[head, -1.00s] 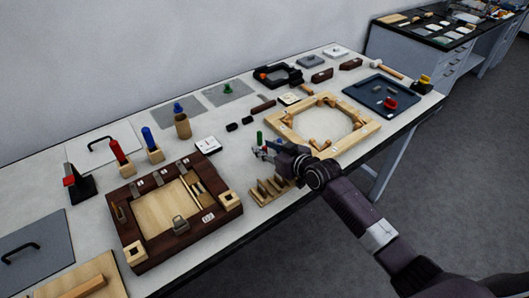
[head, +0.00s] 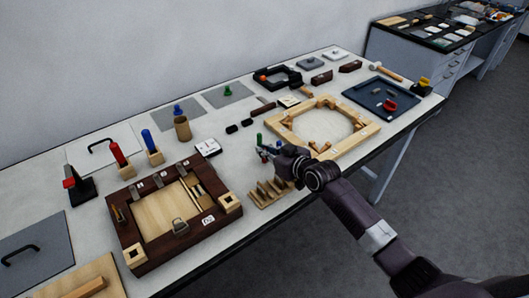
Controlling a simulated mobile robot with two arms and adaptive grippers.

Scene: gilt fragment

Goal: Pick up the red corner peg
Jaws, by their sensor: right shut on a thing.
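The red peg (head: 117,152) stands upright in a pale wooden block (head: 123,173) at the left, behind the dark wooden frame. My right gripper (head: 264,151) is far to its right, above the middle of the table. It is shut; a green peg (head: 259,139) shows upright at its fingertips and appears to be what it holds, though the contact is too small to see clearly. My left gripper is not in view.
A blue peg (head: 147,139) in its own block stands beside the red one. The dark frame (head: 153,257) lies in front. A notched wooden rack (head: 262,201) is under my right gripper, and a pale ring frame (head: 361,130) lies to its right.

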